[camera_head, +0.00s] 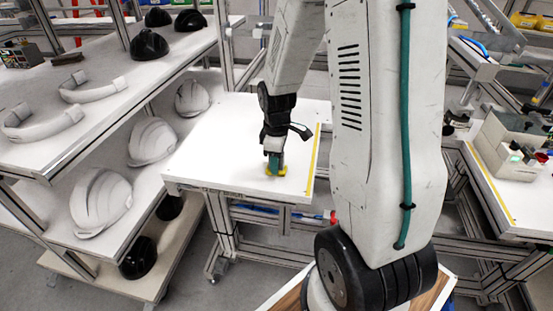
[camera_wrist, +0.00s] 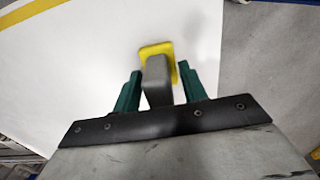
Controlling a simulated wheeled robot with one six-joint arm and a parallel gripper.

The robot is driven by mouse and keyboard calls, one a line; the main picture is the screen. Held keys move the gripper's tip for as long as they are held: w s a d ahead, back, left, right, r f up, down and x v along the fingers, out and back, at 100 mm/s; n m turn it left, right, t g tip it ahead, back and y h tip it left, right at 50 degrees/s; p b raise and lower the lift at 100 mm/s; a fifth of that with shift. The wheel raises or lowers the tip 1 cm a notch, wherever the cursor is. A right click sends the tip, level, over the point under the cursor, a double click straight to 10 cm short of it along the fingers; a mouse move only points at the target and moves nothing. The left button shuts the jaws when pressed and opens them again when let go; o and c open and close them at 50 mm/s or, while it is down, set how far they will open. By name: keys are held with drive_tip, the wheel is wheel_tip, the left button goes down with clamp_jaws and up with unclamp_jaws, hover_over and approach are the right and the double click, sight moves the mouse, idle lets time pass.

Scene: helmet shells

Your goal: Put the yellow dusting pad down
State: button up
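The yellow dusting pad (camera_head: 283,172) is low at my gripper's tips, over the white tabletop (camera_head: 225,140). It appears to rest on the surface. In the wrist view its yellow base (camera_wrist: 155,47) shows beyond a grey block-like handle (camera_wrist: 157,82). My gripper (camera_head: 274,163) points down over the pad. In the wrist view its two green fingers (camera_wrist: 158,88) stand either side of the handle, with narrow gaps visible on both sides. The gripper looks open around the handle. Part of the pad is hidden by the handle and fingers.
A yellow strip (camera_head: 312,160) runs along the table's right edge. Racks at left hold white helmet shells (camera_head: 101,200) and black ones (camera_head: 148,45). Another bench with a device (camera_head: 510,145) stands at right. The tabletop left of the pad is clear.

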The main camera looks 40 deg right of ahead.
wheel_tip(320, 180, up, 12)
drive_tip(key=shift+f, duration=0.15)
drive_tip(key=shift+a+r, duration=0.1)
drive_tip(key=shift+r, duration=0.2)
drive_tip(key=s+a+r+m, duration=0.3)
drive_tip(key=s+a+r, duration=0.2)
drive_tip(key=s+a, duration=0.2)
drive_tip(key=s+a+r+m+t, duration=0.1)
drive_tip(key=s+a+r+m, duration=0.3)
drive_tip(key=s+a, duration=0.3)
drive_tip(key=s+r, duration=0.1)
drive_tip(key=s, duration=0.4)
drive_tip(key=shift+s+a+r+m, duration=0.15)
drive_tip(key=shift+s+a+m, duration=0.05)
drive_tip(key=shift+s+m, duration=0.1)
